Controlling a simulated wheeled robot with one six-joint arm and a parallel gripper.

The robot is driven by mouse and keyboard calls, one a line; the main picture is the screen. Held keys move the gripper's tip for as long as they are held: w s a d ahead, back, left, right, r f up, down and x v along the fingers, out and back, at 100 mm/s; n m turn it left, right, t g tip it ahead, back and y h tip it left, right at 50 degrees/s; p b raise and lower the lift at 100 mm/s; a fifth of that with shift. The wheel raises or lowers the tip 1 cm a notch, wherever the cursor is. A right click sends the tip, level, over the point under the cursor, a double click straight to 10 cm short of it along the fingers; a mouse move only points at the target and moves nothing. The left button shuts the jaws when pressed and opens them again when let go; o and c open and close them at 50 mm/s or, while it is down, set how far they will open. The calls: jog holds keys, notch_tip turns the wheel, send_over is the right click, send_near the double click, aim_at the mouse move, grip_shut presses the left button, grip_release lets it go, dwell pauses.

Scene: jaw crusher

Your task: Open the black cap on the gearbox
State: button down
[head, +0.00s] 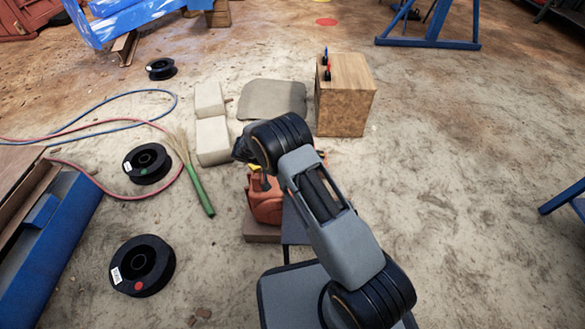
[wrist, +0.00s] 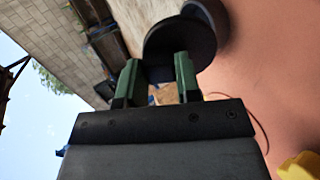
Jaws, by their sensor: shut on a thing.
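The gearbox (head: 265,205) is an orange-red housing in the middle of the head view, partly hidden by my arm. In the wrist view its orange surface (wrist: 265,70) fills the right side. The black cap (wrist: 182,38) is a dark round piece at the top centre of the wrist view, against the orange surface. My gripper (wrist: 157,68) has two green fingers with a gap between them, and they are shut on the cap's near edge. Whether the cap is seated or lifted cannot be told. In the head view, my arm hides the cap and fingertips.
A yellow part (wrist: 300,167) shows near the gearbox. A wooden block (head: 345,95) stands behind to the right, pale blocks (head: 212,140) behind to the left. Black spools (head: 142,265), a green-handled broom (head: 200,190) and hoses lie left. The floor at right is mostly clear.

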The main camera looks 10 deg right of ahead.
jog(key=c, duration=0.8)
grip_release()
jog(key=p+v, duration=0.3)
jog(key=v, duration=1)
jog(key=shift+a+p, duration=0.3)
jog(key=shift+a, duration=0.1)
jog(key=shift+s+r, duration=0.1)
jog(key=shift+r, duration=0.05)
